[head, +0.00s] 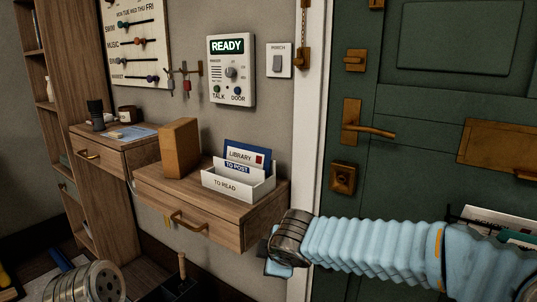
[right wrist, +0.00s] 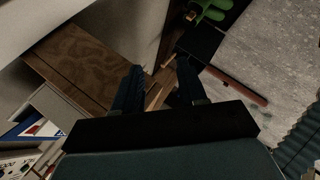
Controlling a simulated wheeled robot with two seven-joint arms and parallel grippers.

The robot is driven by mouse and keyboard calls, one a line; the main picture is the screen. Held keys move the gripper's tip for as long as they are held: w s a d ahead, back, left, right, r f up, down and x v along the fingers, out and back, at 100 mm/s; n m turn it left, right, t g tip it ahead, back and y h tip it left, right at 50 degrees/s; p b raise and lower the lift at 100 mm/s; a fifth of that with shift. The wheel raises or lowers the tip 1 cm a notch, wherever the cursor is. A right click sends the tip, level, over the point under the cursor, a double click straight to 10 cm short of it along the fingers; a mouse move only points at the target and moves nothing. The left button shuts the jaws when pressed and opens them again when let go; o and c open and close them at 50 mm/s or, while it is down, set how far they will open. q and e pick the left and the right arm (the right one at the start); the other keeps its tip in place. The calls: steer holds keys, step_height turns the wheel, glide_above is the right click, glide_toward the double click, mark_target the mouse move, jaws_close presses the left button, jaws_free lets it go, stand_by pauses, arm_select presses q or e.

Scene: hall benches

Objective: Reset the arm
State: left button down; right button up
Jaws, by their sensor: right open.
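My right arm, in a light blue sleeve, comes in from the right in the head view, across the front of the green door. Its gripper (head: 277,266) is low beside the right end of the wooden drawer unit, mostly hidden behind its wrist. In the right wrist view the two dark fingers (right wrist: 160,86) stand apart with nothing held between them. The drawer unit's wooden top (right wrist: 92,68) is to their left. Of my left arm only a grey metal wrist part shows at the bottom left of the head view; its fingers are not visible.
The letter tray (head: 238,189) and a brown box (head: 180,148) stand on the drawer unit (head: 190,193). A second drawer unit (head: 105,150) is at left. The green door (head: 420,100) has a brass lever (head: 370,131). A "READY" intercom (head: 231,72) hangs on the wall. Floor items include a red-brown handle (right wrist: 238,86).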

steer(key=s+f+m+g+y, duration=0.1)
steer(key=s+f+m+g, duration=0.25)
steer(key=f, duration=1.25)
steer(key=s+d+f+m+g, duration=0.1)
steer(key=s+d+f+m, duration=0.2)
steer(key=s+f+m, duration=0.2)
steer(key=s+d+f+m+g, duration=0.1)
steer(key=s+d+f+m, duration=0.2)
steer(key=f, duration=0.9)
steer(key=s+d+f+m+g+y, duration=0.1)
steer(key=s+d+f+m, duration=0.2)
steer(key=s+f+m, duration=0.4)
steer(key=s+f, duration=0.1)
steer(key=s, duration=0.2)
steer(key=shift+s+d+f, duration=0.2)
steer(key=shift+s+d, duration=0.15)
steer(key=shift+g, duration=0.25)
